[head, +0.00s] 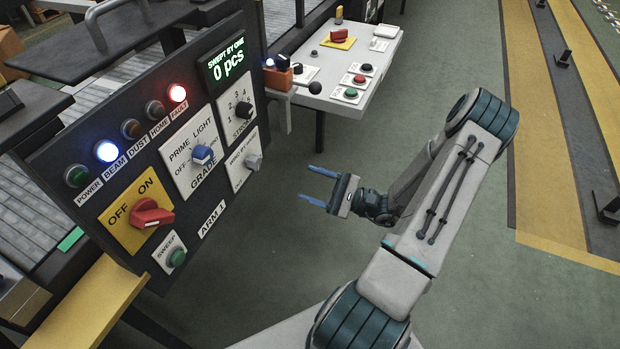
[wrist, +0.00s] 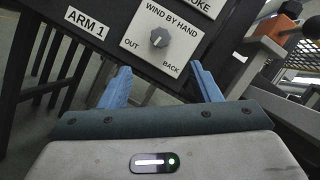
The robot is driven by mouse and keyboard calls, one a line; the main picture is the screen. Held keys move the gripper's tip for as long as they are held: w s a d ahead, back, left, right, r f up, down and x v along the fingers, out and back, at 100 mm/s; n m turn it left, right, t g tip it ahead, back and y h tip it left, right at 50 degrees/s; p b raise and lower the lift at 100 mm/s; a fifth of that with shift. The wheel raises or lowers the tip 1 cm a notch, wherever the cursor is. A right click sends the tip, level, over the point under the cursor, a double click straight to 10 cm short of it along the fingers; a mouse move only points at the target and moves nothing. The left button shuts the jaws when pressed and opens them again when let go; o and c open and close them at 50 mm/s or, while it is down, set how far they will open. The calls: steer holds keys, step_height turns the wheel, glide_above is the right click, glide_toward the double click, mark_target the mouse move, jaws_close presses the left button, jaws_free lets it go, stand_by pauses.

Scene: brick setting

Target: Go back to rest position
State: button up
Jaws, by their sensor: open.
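My gripper (head: 312,183) is open and empty, with two blue fingers apart. In the head view it hangs in free air to the right of the black control panel (head: 75,148), its fingers pointing left toward the panel. In the wrist view the fingers (wrist: 163,88) frame the white "WIND BY HAND" plate with its grey knob (wrist: 159,37). The same knob shows in the head view (head: 253,161). The fingers do not appear to touch the panel.
The panel carries a red switch (head: 150,213), a blue knob (head: 202,154), a green sweep button (head: 177,257) and a display (head: 226,62) reading 0 pcs. The beam lamp glows blue and the fault lamp red. A white table (head: 355,98) with buttons stands behind. Open floor (head: 500,290) lies at the right.

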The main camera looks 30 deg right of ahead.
steer(key=s+a+r+n+g+h+p, duration=0.7)
steer(key=a+r+n+g, duration=0.45)
steer(key=g, duration=0.45)
steer(key=s+r+n+t+h+p, duration=0.2)
steer(key=r+h, duration=0.3)
steer(key=r, duration=0.4)
steer(key=s+r+n+t+h+p, duration=0.3)
steer(key=r+n+h+p, duration=0.1)
steer(key=r, duration=0.5)
steer(key=shift+s+d+r+t+h, duration=0.2)
steer(key=shift+s+t+h, duration=0.2)
steer(key=shift+h, duration=0.2)
